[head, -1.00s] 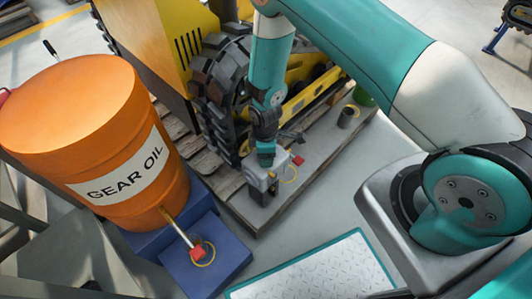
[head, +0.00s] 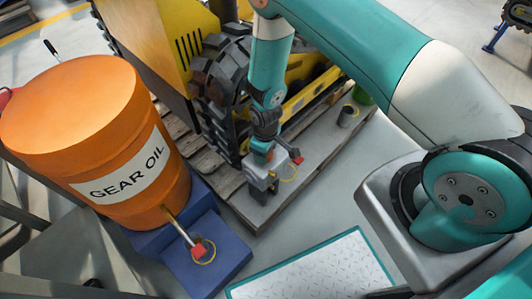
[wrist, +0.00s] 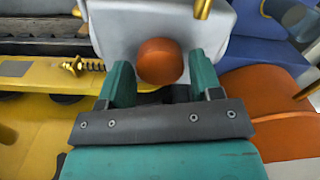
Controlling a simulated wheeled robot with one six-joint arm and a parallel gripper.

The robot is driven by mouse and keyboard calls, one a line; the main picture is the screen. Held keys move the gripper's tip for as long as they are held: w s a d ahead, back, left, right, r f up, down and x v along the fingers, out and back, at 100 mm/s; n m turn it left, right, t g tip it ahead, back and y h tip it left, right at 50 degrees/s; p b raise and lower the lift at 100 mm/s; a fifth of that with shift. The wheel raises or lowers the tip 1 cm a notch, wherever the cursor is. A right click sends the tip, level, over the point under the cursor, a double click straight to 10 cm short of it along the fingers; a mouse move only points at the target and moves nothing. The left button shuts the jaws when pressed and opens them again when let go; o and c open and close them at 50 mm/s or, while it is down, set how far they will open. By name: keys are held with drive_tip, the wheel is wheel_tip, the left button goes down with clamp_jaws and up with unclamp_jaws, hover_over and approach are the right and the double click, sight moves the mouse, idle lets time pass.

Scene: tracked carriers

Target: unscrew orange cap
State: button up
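The orange cap (wrist: 160,61) is round and sits on a light grey housing (wrist: 125,22) in the wrist view. My gripper (wrist: 162,72) has two teal fingers, set apart on the left and right of the cap. A gap shows between the cap and each finger, so it is open and holds nothing. How deep the fingertips reach around the cap is hard to tell.
An orange GEAR OIL drum (head: 75,120) with a red-ended spout (head: 198,250) stands on a blue base (head: 225,262) at left. A black track (head: 220,85) and yellow machine are just behind the housing. A teal-edged plate (head: 320,275) lies on the floor in front.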

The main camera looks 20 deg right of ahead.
drive_tip(key=c, duration=0.4)
drive_tip(key=n, duration=0.6)
drive_tip(key=shift+p, duration=0.4)
drive_tip(key=n, duration=0.3)
drive_tip(key=shift+n, duration=0.4)
drive_tip(key=shift+n, duration=0.6)
drive_tip(key=n, duration=0.5)
drive_tip(key=shift+p, duration=0.35)
drive_tip(key=n, duration=0.3)
drive_tip(key=shift+n, duration=0.3)
